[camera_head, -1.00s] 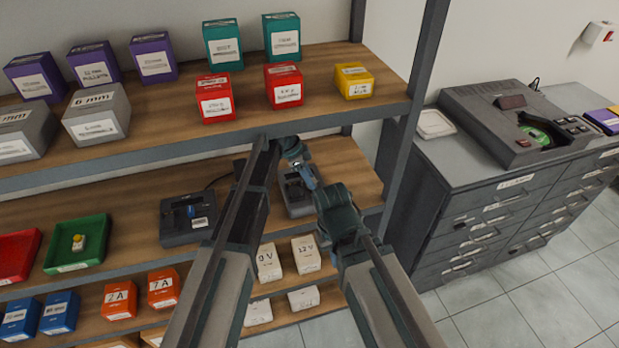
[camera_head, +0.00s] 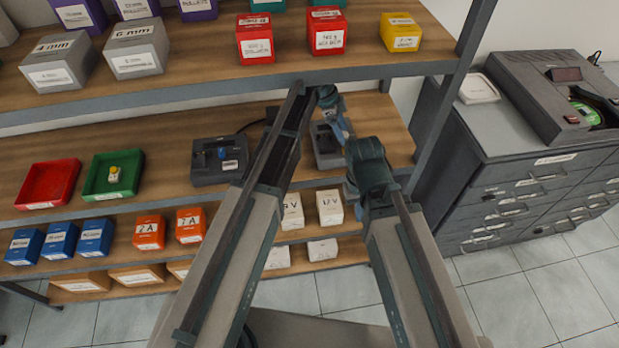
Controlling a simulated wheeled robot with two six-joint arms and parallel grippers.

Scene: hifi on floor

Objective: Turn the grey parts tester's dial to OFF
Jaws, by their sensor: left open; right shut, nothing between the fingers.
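Two dark grey devices stand on the middle shelf, and I cannot tell which is the tester. The left device (camera_head: 207,174) has a blue knob (camera_head: 222,153) on top and a white label. The right device (camera_head: 322,140) is partly hidden behind my arms; its dial setting cannot be read. My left gripper (camera_head: 341,131) is over the right device, open, pointing down; whether it touches is unclear. My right gripper (camera_head: 352,193) is lower, in front of the shelf edge beside the right device, shut and empty, its fingers hard to make out.
A red tray (camera_head: 48,184) and a green tray (camera_head: 128,184) lie left on the same shelf. The upper shelf (camera_head: 195,90) runs close above my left gripper. White boxes (camera_head: 330,207) sit below. A grey cabinet (camera_head: 500,133) with a dark machine (camera_head: 535,85) stands right.

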